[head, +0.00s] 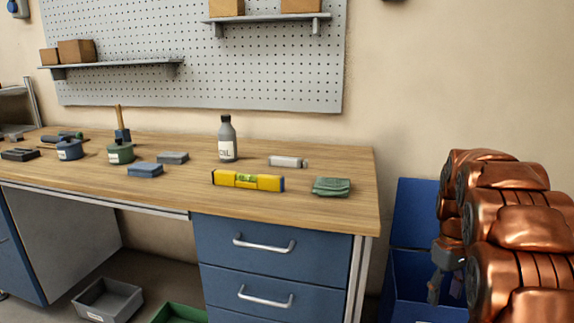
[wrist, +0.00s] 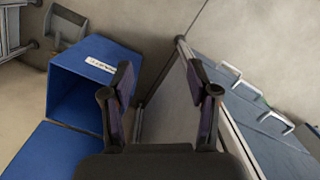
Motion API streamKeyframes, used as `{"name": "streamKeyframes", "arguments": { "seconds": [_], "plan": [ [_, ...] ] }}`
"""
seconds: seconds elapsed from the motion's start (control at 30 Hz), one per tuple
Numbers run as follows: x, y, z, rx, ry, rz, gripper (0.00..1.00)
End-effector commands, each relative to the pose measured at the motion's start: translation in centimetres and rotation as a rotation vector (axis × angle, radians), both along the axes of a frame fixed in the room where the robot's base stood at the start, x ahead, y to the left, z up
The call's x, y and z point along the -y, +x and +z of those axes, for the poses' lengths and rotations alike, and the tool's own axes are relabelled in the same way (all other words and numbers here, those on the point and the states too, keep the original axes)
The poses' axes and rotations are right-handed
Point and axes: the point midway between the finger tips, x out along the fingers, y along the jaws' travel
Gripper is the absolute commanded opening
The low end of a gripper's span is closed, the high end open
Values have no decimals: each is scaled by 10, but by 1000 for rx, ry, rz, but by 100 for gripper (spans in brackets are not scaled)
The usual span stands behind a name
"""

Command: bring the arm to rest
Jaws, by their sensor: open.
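My copper-coloured arm is folded at the right edge of the head view. My gripper (head: 447,268) hangs low beside the bench, in front of a blue bin. In the wrist view my gripper (wrist: 159,76) is open, its two dark fingers apart with nothing between them. It is clear of the bench top. Part of the gripper is hidden or dark in the head view.
The wooden bench (head: 330,215) stands left of my arm, with blue drawers (head: 265,252) below. On it are a yellow level (head: 248,181), a bottle (head: 227,140), a green cloth (head: 331,187) and labelled round items. The blue bin (wrist: 85,75) is close to my gripper.

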Motion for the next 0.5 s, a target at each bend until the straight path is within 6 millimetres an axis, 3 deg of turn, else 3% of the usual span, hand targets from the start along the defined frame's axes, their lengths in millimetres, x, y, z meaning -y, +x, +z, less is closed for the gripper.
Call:
{"name": "streamKeyframes", "arguments": {
  "seconds": [0.1,0.5],
  "plan": [
    [-32,-23,8,-8,-3,-30,60],
    [-124,-114,13,-46,-6,-131,60]
  ]
}}
